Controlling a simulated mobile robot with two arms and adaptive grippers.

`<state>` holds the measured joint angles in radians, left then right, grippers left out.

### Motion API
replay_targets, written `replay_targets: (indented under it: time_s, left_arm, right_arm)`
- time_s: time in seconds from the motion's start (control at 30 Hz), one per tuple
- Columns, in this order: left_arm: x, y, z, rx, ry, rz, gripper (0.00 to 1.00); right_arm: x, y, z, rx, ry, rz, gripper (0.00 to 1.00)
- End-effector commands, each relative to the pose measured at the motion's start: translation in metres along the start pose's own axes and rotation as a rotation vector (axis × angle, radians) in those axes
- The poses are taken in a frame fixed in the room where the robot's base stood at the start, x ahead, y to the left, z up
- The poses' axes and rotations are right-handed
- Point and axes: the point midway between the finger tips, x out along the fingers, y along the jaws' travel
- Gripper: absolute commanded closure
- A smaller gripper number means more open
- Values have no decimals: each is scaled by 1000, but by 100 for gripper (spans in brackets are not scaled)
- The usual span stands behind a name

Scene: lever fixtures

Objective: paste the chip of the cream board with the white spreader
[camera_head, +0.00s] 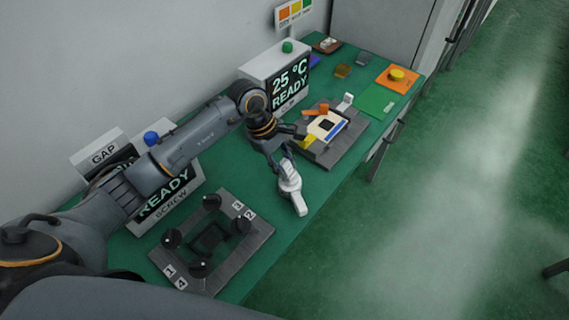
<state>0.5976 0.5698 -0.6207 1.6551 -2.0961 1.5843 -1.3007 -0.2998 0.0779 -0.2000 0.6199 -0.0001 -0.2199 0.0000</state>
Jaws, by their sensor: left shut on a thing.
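My left gripper (284,168) comes in from the left and is shut on the white spreader (292,190). The spreader hangs tilted over the green bench, its flat end down and toward the front edge. The cream board (314,131) lies on a dark grey fixture (341,150), behind and to the right of the spreader and apart from it. A black square chip (326,124) sits at the board's middle. An orange lever part (316,110) and a white block (346,101) stand at the fixture's far side. My right gripper is not in view.
A white box (277,66) reads 25 °C READY. Another display (166,203) reads READY SCREW. A grey frame with black knobs (211,240) lies at the near end. A green mat (376,101) and orange pad (397,80) lie at the far end. Bare bench surrounds the spreader.

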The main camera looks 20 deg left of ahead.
Motion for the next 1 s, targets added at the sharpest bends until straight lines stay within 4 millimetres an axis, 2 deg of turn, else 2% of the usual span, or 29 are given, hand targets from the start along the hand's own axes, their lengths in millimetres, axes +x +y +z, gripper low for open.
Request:
replay_targets:
  time_s: [0.23, 1.0]
  left_arm:
    - [-4, -1, 1, -1, 1, -6, 100]
    - [-63, 11, 19, 0, 2, -2, 100]
  right_arm:
    - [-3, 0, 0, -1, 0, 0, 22]
    - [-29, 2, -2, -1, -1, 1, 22]
